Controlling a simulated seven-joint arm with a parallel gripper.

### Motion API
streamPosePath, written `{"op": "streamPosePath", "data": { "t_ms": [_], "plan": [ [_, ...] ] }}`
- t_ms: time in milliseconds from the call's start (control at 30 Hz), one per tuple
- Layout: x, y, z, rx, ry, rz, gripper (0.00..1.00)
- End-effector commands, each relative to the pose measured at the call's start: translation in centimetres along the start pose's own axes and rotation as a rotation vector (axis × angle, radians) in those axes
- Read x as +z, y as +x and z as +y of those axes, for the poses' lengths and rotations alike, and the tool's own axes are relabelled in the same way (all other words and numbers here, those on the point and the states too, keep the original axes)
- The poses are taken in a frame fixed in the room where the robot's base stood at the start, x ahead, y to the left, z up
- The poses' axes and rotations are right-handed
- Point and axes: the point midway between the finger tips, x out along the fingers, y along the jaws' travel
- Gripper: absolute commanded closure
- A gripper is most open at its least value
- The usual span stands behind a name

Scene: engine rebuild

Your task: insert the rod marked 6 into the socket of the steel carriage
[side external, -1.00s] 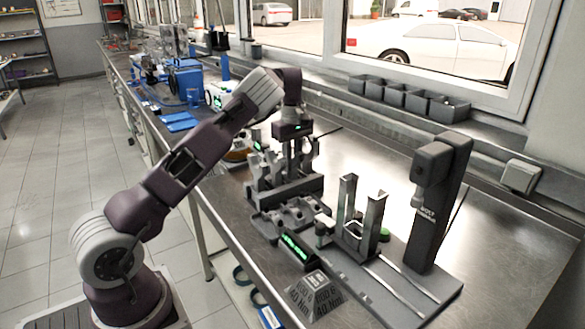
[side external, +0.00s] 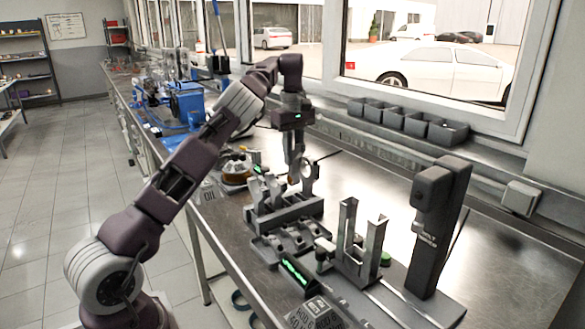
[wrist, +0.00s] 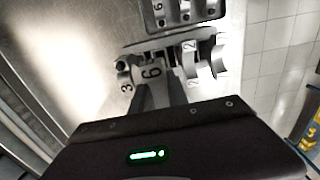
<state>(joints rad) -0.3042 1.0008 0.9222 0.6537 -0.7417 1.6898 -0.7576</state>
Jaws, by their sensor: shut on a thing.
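My gripper (side external: 294,168) is shut on the rod marked 6 (wrist: 151,72), above the grey rod rack (side external: 285,211). The steel carriage (side external: 347,228) stands upright with two tall side plates on the rail base, to the right of the rack and nearer the camera. Its socket is not clearly visible.
Rods marked 3 (wrist: 124,87) and 2 (wrist: 192,72) flank the held rod. A grey tray with slots (side external: 290,240) lies in front of the rack. A tall black station (side external: 438,225) stands right of the carriage. Bare bench lies behind the rack.

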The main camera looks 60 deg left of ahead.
Motion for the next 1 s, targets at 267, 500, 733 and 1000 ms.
{"op": "streamPosePath", "data": {
  "t_ms": [267, 500, 733, 1000],
  "plan": [
    [9.2, -2.5, 2.5, 0.004, 0.018, -0.002, 1.00],
    [21.7, -3.9, 2.1, 0.001, 0.068, -0.002, 1.00],
    [28.1, -4.2, 0.4, 0.000, 0.111, -0.002, 1.00],
    [29.3, -5.1, -2.5, 0.002, 0.065, -0.002, 1.00]
  ]
}}
